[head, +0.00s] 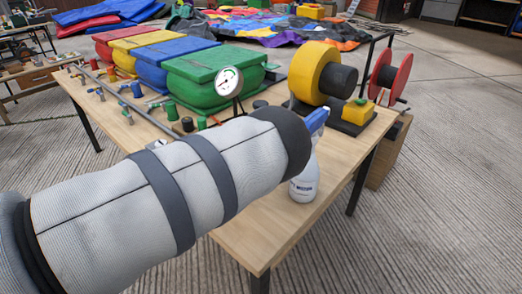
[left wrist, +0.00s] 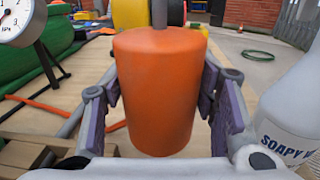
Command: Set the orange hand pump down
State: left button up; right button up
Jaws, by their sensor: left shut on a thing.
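The orange hand pump (left wrist: 155,65) is an upright orange cylinder with a grey rod on top, in the middle of the left wrist view. My left gripper (left wrist: 160,100) has its purple-padded fingers on both sides of the pump and is shut on it. I cannot tell whether the pump's base touches the wooden table (head: 262,228); it also shows in the left wrist view (left wrist: 88,112). In the head view my left arm hides the pump and the gripper. My right gripper is in neither view.
A white spray bottle (head: 304,182) stands close to the right of the pump; it also shows in the left wrist view (left wrist: 290,115). The table's front corner is bare.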

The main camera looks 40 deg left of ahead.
pick_arm(q)
notch_tip(320, 180, down, 3)
jog(key=shift+w+f, duration=0.1)
jog(key=shift+f, duration=0.05)
jog(key=shift+d, duration=0.1)
jog(key=shift+f+b, duration=0.15)
jog(key=shift+b, duration=0.2)
jog(key=o, duration=1.6)
jog(key=shift+c, duration=0.2)
